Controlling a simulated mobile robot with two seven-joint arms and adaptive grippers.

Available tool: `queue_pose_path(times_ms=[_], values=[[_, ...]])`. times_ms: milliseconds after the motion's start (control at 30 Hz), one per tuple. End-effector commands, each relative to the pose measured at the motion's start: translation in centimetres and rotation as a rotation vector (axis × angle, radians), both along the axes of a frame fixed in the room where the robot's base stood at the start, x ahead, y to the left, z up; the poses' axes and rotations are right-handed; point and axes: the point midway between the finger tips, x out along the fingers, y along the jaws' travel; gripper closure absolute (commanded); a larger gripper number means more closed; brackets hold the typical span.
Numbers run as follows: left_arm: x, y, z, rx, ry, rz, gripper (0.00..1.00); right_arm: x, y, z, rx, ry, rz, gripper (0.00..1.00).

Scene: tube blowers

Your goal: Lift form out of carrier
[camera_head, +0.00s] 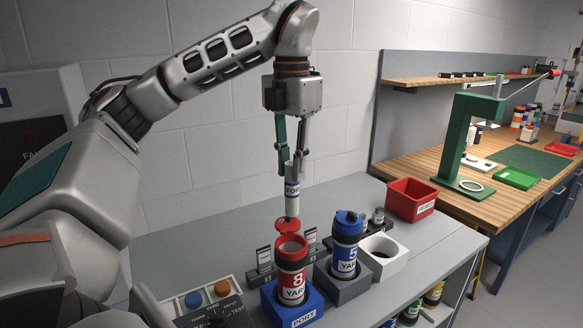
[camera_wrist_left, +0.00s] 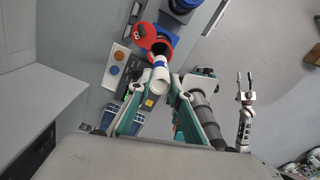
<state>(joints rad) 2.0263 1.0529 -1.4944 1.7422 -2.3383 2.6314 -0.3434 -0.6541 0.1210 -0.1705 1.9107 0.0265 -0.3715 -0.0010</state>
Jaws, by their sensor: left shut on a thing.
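The form, a white tube with blue bands (camera_head: 292,198), hangs upright in my left gripper (camera_head: 291,165), which is shut around its upper part. It also shows in the left wrist view (camera_wrist_left: 160,75). The carrier is a red canister marked 8 (camera_head: 292,283), upright in the blue port block (camera_head: 296,314). Its red lid (camera_head: 287,224) is swung open at the back. The form's lower end is above the carrier's mouth, near the lid, and appears clear of the opening. My right gripper (camera_wrist_left: 244,83) shows at the right of the left wrist view, fingers apart and empty.
A blue canister marked 5 (camera_head: 346,242) stands in a grey block right of the carrier. A white holder with a round hole (camera_head: 383,256) and a red bin (camera_head: 411,199) are farther right. A control panel (camera_head: 210,306) lies left. The back of the grey bench is clear.

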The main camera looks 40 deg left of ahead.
Motion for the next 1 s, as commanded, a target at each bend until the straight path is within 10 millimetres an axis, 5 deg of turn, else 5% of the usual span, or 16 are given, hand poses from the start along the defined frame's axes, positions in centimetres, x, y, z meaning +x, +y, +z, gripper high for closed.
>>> queue_pose_path(times_ms=[1000], values=[[0.0,0.0,6.1,0.000,-0.002,0.001,0.92,-0.1,0.4,0.0,0.008,0.002,-0.002,0.60]])
